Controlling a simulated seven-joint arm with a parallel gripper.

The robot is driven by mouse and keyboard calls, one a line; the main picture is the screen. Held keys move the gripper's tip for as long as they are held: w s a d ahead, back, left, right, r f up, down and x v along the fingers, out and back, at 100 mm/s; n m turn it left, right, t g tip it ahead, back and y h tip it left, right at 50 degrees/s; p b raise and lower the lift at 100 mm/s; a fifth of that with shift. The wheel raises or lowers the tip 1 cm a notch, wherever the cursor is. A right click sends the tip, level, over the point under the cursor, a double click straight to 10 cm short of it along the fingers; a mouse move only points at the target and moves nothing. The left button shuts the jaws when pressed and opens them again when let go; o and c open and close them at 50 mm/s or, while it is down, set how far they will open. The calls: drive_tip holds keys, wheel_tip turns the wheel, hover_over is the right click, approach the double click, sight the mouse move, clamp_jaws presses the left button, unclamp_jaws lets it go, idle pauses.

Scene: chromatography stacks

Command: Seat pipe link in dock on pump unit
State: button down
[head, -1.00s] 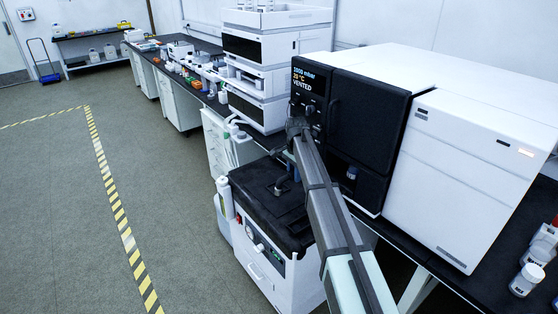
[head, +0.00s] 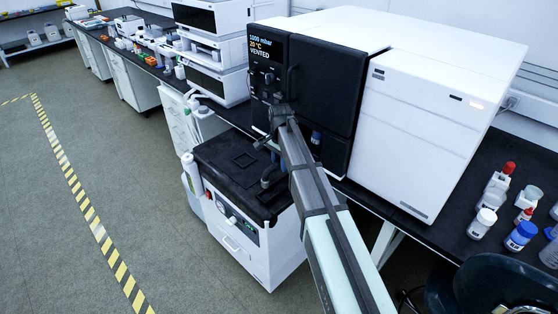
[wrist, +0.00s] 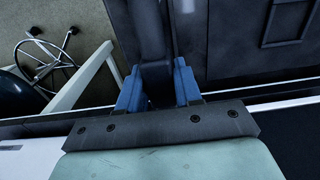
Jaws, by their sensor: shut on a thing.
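My gripper (wrist: 158,88) has blue fingers, shut on a dark pipe link (wrist: 153,40) that runs up out of the wrist view. The fingers show small in the head view (head: 268,177), partly behind my arm, beside the right part of the pump unit's top. The pump unit (head: 238,248) is a white cabinet with a black top. A square raised frame (head: 245,159), which looks like the dock, lies on that top, left of the gripper. It also shows at the upper right of the wrist view (wrist: 287,20). The pipe link's lower end is hidden.
A black-and-white instrument (head: 430,130) stands on the bench just behind the pump unit. Its display reads VENTED. Bottles (head: 521,236) stand at the right bench end, near a dark chair (head: 480,285).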

hover_over(280, 187)
drive_tip(key=shift+s+f, duration=0.1)
drive_tip(key=shift+f, duration=2.8)
drive_tip(key=shift+f, duration=0.4)
drive_tip(key=c, duration=0.7)
unclamp_jaws()
drive_tip(key=shift+r, duration=0.1)
wheel_tip(280, 187, up, 14)
drive_tip(key=shift+f, duration=0.2)
